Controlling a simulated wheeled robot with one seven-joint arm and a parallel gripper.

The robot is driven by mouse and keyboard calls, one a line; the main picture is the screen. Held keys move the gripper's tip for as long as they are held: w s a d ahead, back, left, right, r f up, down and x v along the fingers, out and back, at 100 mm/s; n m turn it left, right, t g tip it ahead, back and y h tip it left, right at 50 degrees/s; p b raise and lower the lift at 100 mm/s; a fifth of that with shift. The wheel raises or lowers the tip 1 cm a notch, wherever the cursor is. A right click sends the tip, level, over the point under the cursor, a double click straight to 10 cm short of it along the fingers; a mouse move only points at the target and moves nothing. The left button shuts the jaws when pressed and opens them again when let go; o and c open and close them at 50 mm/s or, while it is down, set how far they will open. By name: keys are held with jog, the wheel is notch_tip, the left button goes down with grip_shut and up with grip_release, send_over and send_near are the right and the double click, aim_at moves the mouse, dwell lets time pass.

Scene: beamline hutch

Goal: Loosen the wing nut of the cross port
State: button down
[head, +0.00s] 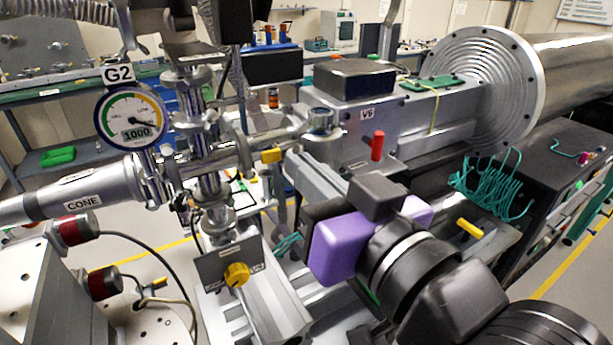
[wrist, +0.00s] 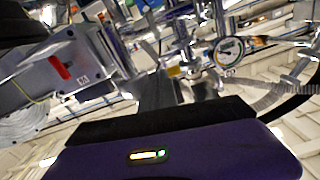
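The steel cross port (head: 207,150) stands left of centre in the head view, with clamped flanges on its arms. Its wing nut is too small and cluttered for me to single out. In the wrist view the cross port's metalwork (wrist: 185,45) is at the upper middle, beside the gauge. My gripper (head: 298,165), with a purple body and grey fingers, is right of the cross port and apparently apart from it. In the wrist view my gripper (wrist: 157,75) points toward the metalwork. The gap between the fingers cannot be made out, and I see nothing held.
The round gauge G2 (head: 131,119) is left of the cross port, above the pipe marked CONE (head: 90,194). The box V6 (head: 385,125) with a red handle (head: 377,146) is behind my gripper. A yellow knob (head: 236,274) is below the cross port. Green wires (head: 490,188) hang at right.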

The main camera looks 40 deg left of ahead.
jog(key=shift+n, duration=0.4)
jog(key=c, duration=1.6)
grip_release()
jog(key=shift+w, duration=0.1)
jog(key=shift+c, duration=0.2)
jog(key=b+v, duration=0.1)
jog(key=v, duration=0.6)
jog(key=shift+s+d, duration=0.2)
jog(key=shift+d, duration=0.1)
